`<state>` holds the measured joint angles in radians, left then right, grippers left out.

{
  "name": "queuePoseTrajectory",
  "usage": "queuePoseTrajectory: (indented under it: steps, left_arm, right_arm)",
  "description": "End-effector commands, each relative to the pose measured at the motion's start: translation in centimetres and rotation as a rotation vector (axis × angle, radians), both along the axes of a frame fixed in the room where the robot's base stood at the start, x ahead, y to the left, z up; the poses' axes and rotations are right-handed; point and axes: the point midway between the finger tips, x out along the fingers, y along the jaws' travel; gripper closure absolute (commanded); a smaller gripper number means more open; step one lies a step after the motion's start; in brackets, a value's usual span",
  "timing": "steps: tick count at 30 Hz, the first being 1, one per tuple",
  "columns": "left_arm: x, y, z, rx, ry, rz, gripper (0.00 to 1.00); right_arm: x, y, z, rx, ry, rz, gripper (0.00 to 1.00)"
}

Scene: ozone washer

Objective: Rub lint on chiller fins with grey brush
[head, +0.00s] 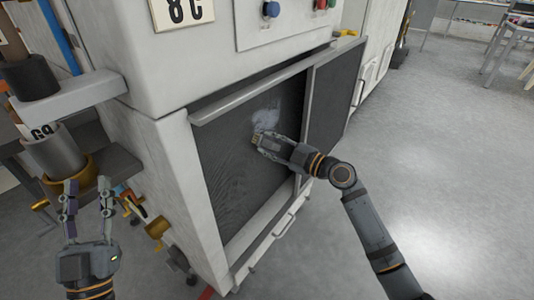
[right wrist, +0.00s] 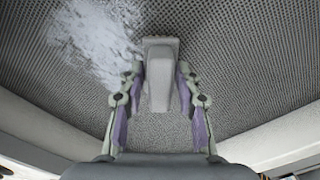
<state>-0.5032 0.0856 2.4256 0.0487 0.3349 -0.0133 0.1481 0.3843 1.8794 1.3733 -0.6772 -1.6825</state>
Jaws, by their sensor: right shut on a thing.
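The dark chiller fins (head: 245,165) sit in a recessed panel on the front of a white machine. A pale patch of lint (head: 267,117) lies on the upper part of the fins; it also shows at upper left in the right wrist view (right wrist: 95,40). My right gripper (head: 262,142) is shut on the grey brush (right wrist: 160,75), whose head is at the fins, just right of the lint patch in the wrist view. Whether the bristles touch the fins is hard to tell. My left gripper (head: 88,190) is open and empty, left of the machine.
A metal cylinder with a brass ring (head: 70,168) and brass valves (head: 157,228) stand near my left gripper. The grey floor (head: 450,150) at right is open.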

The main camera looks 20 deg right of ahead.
Motion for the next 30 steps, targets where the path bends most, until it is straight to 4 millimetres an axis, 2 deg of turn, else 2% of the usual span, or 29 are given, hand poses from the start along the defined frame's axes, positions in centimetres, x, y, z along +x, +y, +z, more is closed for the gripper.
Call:
queuePoseTrajectory:
  steps: [1,3,11,21,23,24,30]
  left_arm:
    - [0.0,0.0,-1.1,0.0,0.0,0.0,0.6]
    - [0.0,0.0,-1.6,0.0,0.0,0.0,0.6]
    - [0.1,0.0,-2.0,-0.001,0.004,0.0,0.6]
    - [0.2,0.0,-6.1,-0.001,0.014,0.0,0.6]
    - [0.1,0.0,-6.3,-0.002,0.011,0.0,0.6]
    - [0.1,0.0,-6.4,-0.002,0.009,0.0,0.6]
    - [0.1,0.0,-6.2,-0.001,0.004,0.0,0.6]
  right_arm:
    - [0.3,-0.4,-0.5,-0.003,-0.003,-0.001,0.92]
    - [0.6,-0.8,-0.4,-0.002,-0.002,0.0,0.92]
    - [0.9,-1.2,-0.1,0.0,0.0,0.0,0.92]
    - [2.7,-3.2,-0.5,-0.001,-0.002,-0.001,0.92]
    - [3.0,-3.5,-0.5,-0.001,-0.001,0.0,0.92]
    - [3.1,-3.6,-0.3,0.0,-0.001,-0.001,0.96]
    - [3.2,-3.8,0.0,0.0,0.0,0.0,0.96]
